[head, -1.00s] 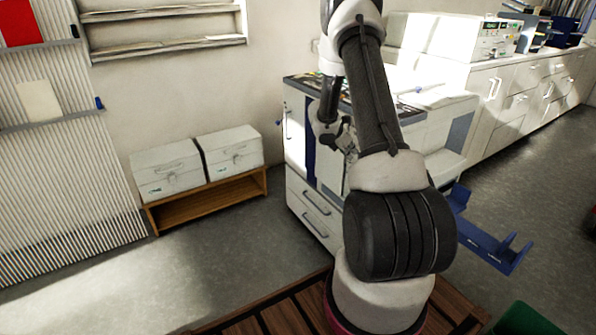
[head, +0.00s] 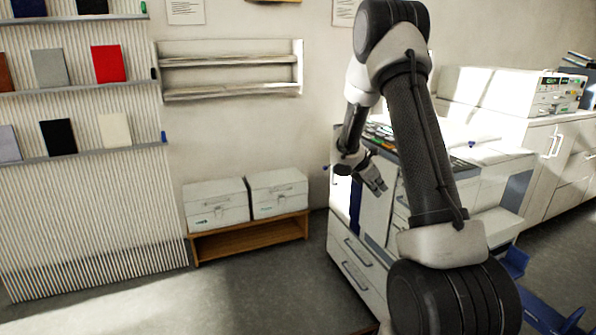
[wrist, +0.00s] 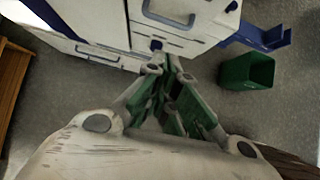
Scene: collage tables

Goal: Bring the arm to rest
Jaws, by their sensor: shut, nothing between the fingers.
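My arm is raised and bent on the right side of the head view. My gripper (head: 376,184) hangs from it, in front of the white drawer cabinet, fingers pointing down and to the right. In the wrist view my gripper (wrist: 170,68) shows its fingers drawn together at the tips, with nothing between them. It appears apart from the cabinet, though the exact gap is hard to tell.
The white drawer cabinet (head: 352,262) stands behind my arm. Two white boxes sit on a low wooden bench (head: 245,242) to the left. A green bin (wrist: 247,72) stands on the floor in the wrist view. Grey floor is free at the left front.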

